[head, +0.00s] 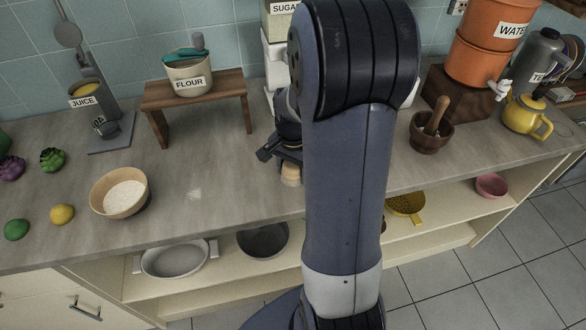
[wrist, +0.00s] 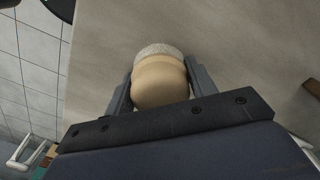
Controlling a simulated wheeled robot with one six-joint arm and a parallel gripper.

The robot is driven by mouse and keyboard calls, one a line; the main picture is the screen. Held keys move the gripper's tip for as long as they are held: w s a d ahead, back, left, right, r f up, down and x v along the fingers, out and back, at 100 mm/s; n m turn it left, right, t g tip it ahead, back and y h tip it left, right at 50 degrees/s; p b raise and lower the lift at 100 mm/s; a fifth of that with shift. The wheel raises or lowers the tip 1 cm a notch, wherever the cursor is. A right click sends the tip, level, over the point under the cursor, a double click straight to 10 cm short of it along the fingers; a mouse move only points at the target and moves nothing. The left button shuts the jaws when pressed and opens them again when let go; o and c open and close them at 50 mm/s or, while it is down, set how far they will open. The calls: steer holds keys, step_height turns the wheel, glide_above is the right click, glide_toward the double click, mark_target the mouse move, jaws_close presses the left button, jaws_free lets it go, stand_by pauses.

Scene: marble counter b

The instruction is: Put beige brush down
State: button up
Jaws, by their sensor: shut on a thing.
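The beige brush (wrist: 160,82) is between the two fingers of my gripper (wrist: 158,90) in the wrist view, its pale bristle end pointing away from the palm. My gripper is shut on it. In the head view the brush (head: 290,174) shows just left of my arm, at or slightly above the grey counter (head: 210,190). Whether it touches the counter cannot be told. My gripper (head: 282,158) is partly hidden behind my arm in the head view.
A wooden bowl of white powder (head: 122,192) stands to the left on the counter. A small wooden stand (head: 195,92) with a flour pot (head: 189,75) is behind. A mortar (head: 431,130) is to the right.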

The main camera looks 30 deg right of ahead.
steer(key=shift+s+f, duration=0.1)
steer(key=shift+f, duration=0.3)
steer(key=o, duration=1)
steer(key=shift+s+a+f+b, duration=0.1)
steer(key=shift+a+f+b, duration=0.05)
steer(key=shift+f+b, duration=0.15)
steer(key=shift+r, duration=0.15)
steer(key=shift+r+p, duration=0.35)
steer(key=shift+p, duration=0.05)
steer(key=r, duration=1.2)
steer(key=shift+w+r+p, duration=0.2)
steer(key=shift+r+p, duration=0.1)
steer(key=shift+r, duration=0.05)
step_height(320, 180, down, 12)
steer(key=shift+f+b, duration=0.1)
steer(key=shift+b, duration=0.25)
steer(key=shift+f, duration=0.25)
